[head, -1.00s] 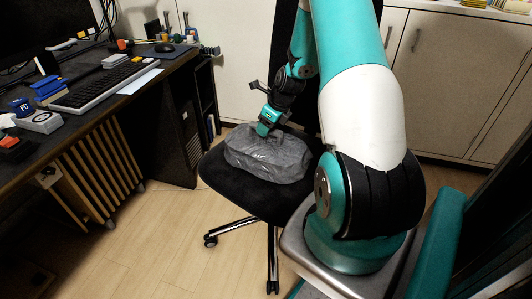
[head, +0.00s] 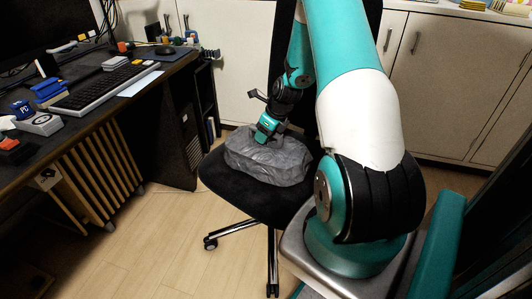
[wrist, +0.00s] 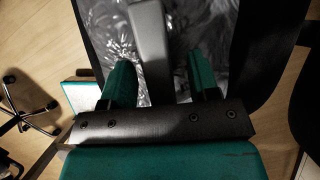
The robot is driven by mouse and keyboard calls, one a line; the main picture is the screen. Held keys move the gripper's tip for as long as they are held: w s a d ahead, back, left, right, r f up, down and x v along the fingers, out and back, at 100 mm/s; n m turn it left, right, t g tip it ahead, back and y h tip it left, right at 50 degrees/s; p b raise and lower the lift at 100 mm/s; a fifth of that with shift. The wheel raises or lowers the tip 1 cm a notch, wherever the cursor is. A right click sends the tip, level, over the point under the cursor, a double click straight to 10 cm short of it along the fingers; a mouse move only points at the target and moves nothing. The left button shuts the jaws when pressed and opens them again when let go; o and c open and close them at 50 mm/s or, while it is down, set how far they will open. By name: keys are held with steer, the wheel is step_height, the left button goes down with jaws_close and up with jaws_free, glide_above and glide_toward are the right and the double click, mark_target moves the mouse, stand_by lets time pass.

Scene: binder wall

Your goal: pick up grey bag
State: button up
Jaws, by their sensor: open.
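The grey bag (head: 268,158) lies on the black seat of an office chair (head: 228,187) in the head view. It looks crumpled and shiny, with a handle-like strip on top. My gripper (head: 265,136) is at the top of the bag, pointing down. In the wrist view, my gripper (wrist: 161,85) is open, its two teal fingers on either side of the grey strip (wrist: 149,50) on the bag (wrist: 185,65). Whether the fingers touch the strip I cannot tell.
A dark desk (head: 130,105) with a keyboard (head: 105,88) and small items stands at the left. A radiator (head: 100,170) is under it. White cabinets (head: 450,85) stand behind. The wooden floor (head: 150,240) in front of the chair is clear.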

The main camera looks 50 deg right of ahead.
jaws_close()
steer(key=shift+r, duration=0.1)
stand_by(0.3)
